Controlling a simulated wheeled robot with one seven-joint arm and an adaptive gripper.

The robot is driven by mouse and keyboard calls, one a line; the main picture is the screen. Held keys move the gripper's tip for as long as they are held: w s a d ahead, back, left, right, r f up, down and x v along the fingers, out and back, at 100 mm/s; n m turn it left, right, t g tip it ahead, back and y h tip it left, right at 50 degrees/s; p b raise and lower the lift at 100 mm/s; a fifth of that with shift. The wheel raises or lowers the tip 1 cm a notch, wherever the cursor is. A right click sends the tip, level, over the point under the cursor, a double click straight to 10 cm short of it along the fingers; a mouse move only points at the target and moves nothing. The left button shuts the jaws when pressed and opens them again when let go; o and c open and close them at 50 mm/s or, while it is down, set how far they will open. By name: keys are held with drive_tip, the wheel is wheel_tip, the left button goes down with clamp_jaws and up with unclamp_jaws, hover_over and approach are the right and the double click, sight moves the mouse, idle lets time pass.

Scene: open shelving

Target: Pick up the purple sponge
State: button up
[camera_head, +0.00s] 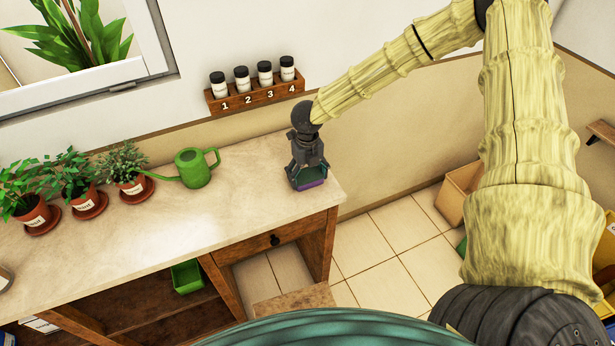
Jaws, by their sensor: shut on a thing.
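The purple sponge (312,185) is at the right end of the counter, directly under my gripper (307,174). It shows as a purple edge with a dark green upper part between the fingers. My gripper points down and is shut on the sponge. The fingers hide part of it. I cannot tell whether the sponge touches the counter or is slightly above it.
The counter (230,215) is clear between the sponge and a green watering can (194,168). Several potted plants (84,197) stand at the left. A wooden rack (257,93) with numbered jars hangs on the wall behind. The counter's right edge is close by.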

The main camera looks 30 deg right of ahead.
sight(307, 174)
drive_tip(key=shift+r, duration=0.15)
drive_tip(key=shift+r+b, duration=0.55)
wheel_tip(307, 174, up, 2)
drive_tip(key=shift+r+b, duration=0.1)
drive_tip(key=shift+b, duration=0.45)
drive_tip(key=s+r+b, duration=0.1)
drive_tip(key=s+b, duration=0.3)
drive_tip(key=s, duration=1.2)
drive_tip(key=shift+a+r, duration=0.2)
drive_tip(key=shift+a, duration=0.25)
drive_tip(key=shift+o, duration=0.5)
drive_tip(key=c, duration=0.3)
